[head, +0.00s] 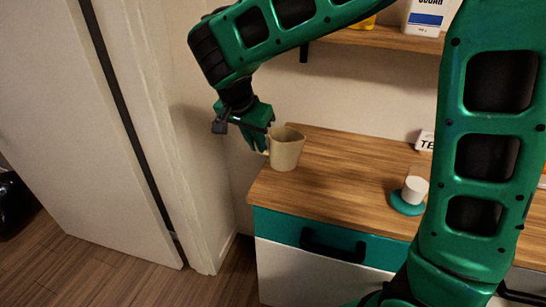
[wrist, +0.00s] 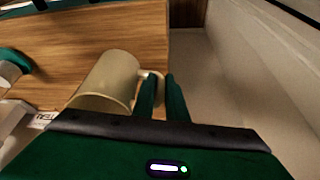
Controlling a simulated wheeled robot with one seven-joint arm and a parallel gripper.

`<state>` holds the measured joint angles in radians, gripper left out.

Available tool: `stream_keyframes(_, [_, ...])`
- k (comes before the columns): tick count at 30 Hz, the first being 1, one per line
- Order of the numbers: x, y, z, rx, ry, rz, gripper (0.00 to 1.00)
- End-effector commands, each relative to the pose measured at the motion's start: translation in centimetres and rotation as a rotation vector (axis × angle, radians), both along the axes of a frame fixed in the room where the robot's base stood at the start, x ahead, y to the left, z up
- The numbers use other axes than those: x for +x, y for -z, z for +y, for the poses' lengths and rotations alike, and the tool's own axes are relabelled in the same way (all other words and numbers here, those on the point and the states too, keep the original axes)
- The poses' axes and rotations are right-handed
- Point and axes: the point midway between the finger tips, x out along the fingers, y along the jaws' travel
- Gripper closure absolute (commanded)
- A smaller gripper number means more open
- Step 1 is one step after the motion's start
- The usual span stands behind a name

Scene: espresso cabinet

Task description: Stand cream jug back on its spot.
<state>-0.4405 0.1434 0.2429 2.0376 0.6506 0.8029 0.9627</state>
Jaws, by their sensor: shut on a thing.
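The cream jug (head: 286,150) is a beige, open-topped pitcher, upright at the left end of the wooden counter. I cannot tell whether its base touches the wood. My gripper (head: 262,143) is at the jug's left side, shut on its handle. In the wrist view the two green fingers of my gripper (wrist: 163,97) close on the looped handle, and the jug (wrist: 108,82) lies to their left. No marked spot for the jug shows; the wood beneath it is hidden.
A white cup (head: 414,188) stands on a teal round coaster (head: 405,204) further right. A label card (head: 425,141) stands at the back. Above is a shelf (head: 385,38) with a white container (head: 424,17). The counter (head: 340,170) between jug and cup is clear. A wall is left.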

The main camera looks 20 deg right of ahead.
Motion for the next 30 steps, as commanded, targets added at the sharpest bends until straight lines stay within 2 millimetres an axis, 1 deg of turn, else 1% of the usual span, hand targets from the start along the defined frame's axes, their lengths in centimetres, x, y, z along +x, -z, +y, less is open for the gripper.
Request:
stream_keyframes(1, [0.6, 0.7, -0.9, -0.002, 0.005, 0.002, 1.0])
stream_keyframes(3, [1.4, 1.5, -1.9, -0.001, 0.003, 0.002, 1.0])
stream_keyframes(7, [2.7, 2.8, -3.4, -0.001, -0.001, 0.001, 1.0])
stream_keyframes(10, [3.3, 3.4, -4.1, -0.001, -0.003, 0.001, 1.0])
stream_keyframes(14, [3.7, 3.7, -4.4, 0.001, -0.005, -0.001, 1.0])
stream_keyframes(17, [3.7, 4.4, -4.5, -0.001, -0.006, 0.001, 1.0])
stream_keyframes(24, [3.6, 7.5, -4.4, -0.001, -0.006, 0.002, 1.0])
stream_keyframes(30, [3.7, 7.7, -4.4, 0.001, -0.005, -0.001, 1.0])
